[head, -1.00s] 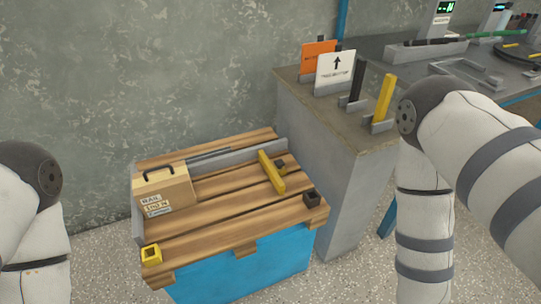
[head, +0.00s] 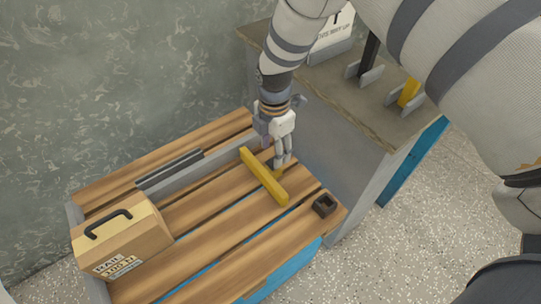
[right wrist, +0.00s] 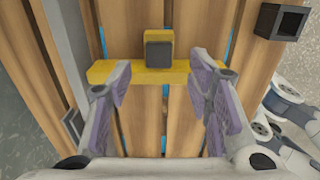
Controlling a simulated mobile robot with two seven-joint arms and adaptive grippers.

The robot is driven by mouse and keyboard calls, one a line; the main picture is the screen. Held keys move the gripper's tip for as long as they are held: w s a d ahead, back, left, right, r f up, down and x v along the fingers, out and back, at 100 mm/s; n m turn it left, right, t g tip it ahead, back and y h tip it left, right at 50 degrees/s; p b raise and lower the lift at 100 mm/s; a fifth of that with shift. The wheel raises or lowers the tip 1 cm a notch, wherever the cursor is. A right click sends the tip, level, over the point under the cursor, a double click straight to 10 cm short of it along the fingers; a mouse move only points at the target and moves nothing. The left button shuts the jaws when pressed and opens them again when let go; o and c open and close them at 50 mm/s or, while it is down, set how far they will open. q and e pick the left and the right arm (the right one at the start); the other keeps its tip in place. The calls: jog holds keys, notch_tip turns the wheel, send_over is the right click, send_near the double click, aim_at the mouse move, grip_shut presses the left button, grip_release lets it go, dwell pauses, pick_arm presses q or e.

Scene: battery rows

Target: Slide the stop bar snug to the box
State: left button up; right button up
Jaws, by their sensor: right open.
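The yellow stop bar (head: 258,172) lies across the wooden slats, its back end near the grey rail. A short yellow stem with a dark grey block shows on it in the right wrist view (right wrist: 112,73). The cardboard box (head: 130,240), with a black handle and a label, stands at the left end of the slats. A wide gap of bare slats separates box and bar. My right gripper (head: 283,163) points down just right of the bar. In its wrist view the open fingers (right wrist: 160,88) stand on either side of the dark block, holding nothing.
The grey rail (head: 205,172) runs along the back of the slatted pallet (head: 225,235), with a dark strip along it. A black square socket (head: 324,205) sits at the right front corner. A grey counter (head: 345,150) with upright boards stands close on the right.

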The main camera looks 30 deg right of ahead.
aim_at(269, 170)
notch_tip(269, 170, down, 4)
pick_arm(q)
jog(key=shift+s+f, duration=0.15)
jog(key=shift+f, duration=0.15)
